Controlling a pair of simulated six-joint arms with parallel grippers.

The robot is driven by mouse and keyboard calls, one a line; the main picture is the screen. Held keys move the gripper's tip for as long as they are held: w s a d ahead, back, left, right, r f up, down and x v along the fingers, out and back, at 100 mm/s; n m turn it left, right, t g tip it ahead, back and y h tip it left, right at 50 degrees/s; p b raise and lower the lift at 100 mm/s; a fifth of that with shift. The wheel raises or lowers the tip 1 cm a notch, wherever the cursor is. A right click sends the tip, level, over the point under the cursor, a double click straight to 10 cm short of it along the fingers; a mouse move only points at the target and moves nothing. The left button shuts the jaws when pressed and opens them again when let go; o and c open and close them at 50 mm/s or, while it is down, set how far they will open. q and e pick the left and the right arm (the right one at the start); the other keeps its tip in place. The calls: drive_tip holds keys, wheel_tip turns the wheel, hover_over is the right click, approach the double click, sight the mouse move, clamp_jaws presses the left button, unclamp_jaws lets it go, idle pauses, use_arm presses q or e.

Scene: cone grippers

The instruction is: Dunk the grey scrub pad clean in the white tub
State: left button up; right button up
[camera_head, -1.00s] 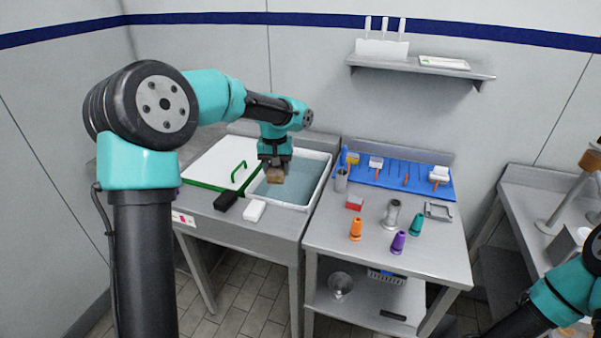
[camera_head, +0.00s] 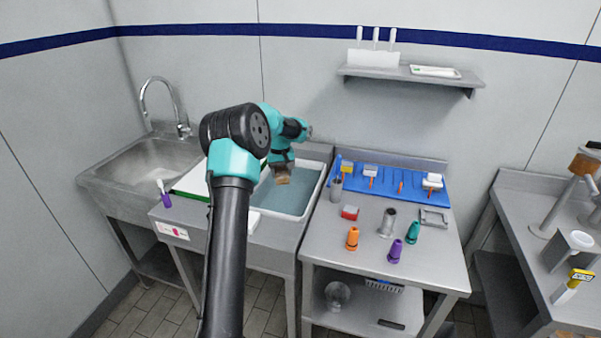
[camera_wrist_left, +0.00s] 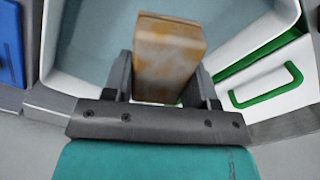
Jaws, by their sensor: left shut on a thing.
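My left gripper (camera_head: 281,164) is shut on the scrub pad (camera_wrist_left: 166,58), a block that looks tan-brown with paler blotches rather than grey. The pad (camera_head: 282,176) also shows at the gripper's lower end in the head view. It is held over the water in the white tub (camera_head: 322,185), near the tub's back left part. I cannot tell whether its lower end touches the water. The tub's rim also shows in the left wrist view (camera_wrist_left: 48,45). My right gripper is not in view.
A white panel with a green handle (camera_wrist_left: 268,88) lies beside the tub. A metal sink (camera_head: 150,165) stands left.

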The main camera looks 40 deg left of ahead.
use_arm(q)
drive_tip(key=shift+a+f, duration=0.15)
idle(0.3)
drive_tip(key=shift+f, duration=6.15)
drive_tip(key=shift+r, duration=5.8)
